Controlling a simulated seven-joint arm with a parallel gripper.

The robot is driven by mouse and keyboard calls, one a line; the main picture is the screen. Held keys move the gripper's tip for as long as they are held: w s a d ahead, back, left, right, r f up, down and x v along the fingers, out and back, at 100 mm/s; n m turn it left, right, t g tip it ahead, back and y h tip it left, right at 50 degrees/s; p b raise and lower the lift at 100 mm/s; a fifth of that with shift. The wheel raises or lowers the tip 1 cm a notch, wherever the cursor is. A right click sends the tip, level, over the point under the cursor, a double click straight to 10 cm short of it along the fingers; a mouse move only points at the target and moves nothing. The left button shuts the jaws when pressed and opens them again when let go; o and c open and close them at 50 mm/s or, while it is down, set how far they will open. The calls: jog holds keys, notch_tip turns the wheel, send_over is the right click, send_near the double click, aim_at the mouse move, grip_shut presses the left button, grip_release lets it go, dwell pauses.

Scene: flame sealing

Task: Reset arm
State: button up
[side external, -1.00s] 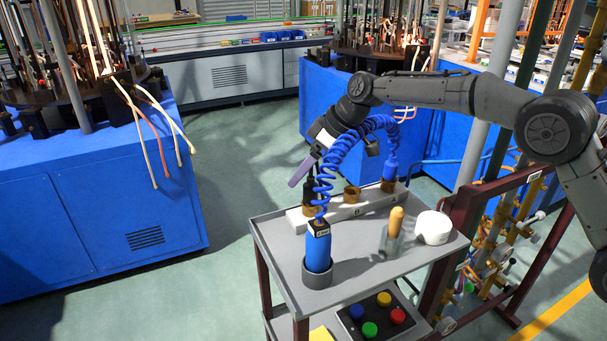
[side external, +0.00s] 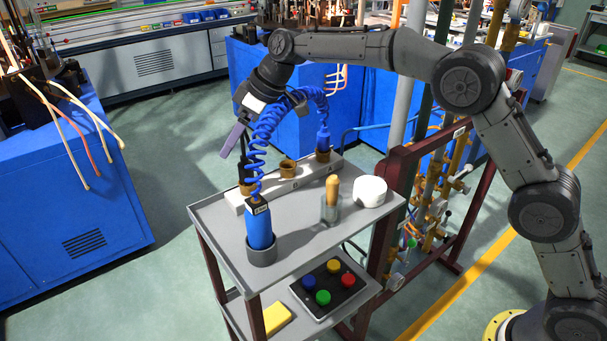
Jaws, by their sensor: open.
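My gripper (side external: 232,141) hangs at the end of my arm, above and beyond the far left side of the grey cart top (side external: 300,235). Its purple fingers point down and to the left; I see nothing held in them, and they overlap at this angle. A blue cylinder (side external: 260,230) stands upright in a grey cup (side external: 261,252) near the cart's front left. A coiled blue hose (side external: 262,130) runs up from it, passes in front of my gripper's wrist and arches over to a blue fitting (side external: 323,138) on the white rack (side external: 303,178).
A glass beaker (side external: 330,212) holding a wooden-handled tool (side external: 332,188) and a white round container (side external: 369,191) stand on the cart's right. A button panel (side external: 328,286) is on the lower shelf. Blue machines (side external: 65,190) stand at left and behind. The floor left of the cart is clear.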

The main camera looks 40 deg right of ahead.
jog(key=s+d+r+t, duration=0.1)
jog(key=s+d+r, duration=0.15)
jog(key=r, duration=0.35)
jog(key=s+d+r+t, duration=0.1)
jog(key=s+d+r, duration=0.15)
jog(key=r, duration=0.35)
jog(key=s+d+r+m+h, duration=0.1)
jog(key=s+d+r, duration=0.15)
jog(key=s, duration=0.45)
jog(key=s+d+r+m+t, duration=0.1)
jog(key=s+d, duration=0.3)
jog(key=s, duration=0.2)
jog(key=s+d+r+m+h, duration=0.1)
jog(key=s+d+r, duration=0.1)
jog(key=s+d, duration=0.35)
jog(key=s+d+f+m+g+h, duration=0.1)
jog(key=s+d+f+m, duration=0.1)
jog(key=s+f, duration=0.6)
jog(key=s+d+f+m+g+h, duration=0.1)
jog(key=s+f+m, duration=0.3)
jog(key=s+f, duration=0.5)
jog(key=s+d, duration=0.1)
jog(key=s, duration=0.3)
jog(key=shift+s+d+f+h, duration=0.15)
jog(key=shift+d+f+h, duration=0.1)
jog(key=shift+d+h, duration=0.05)
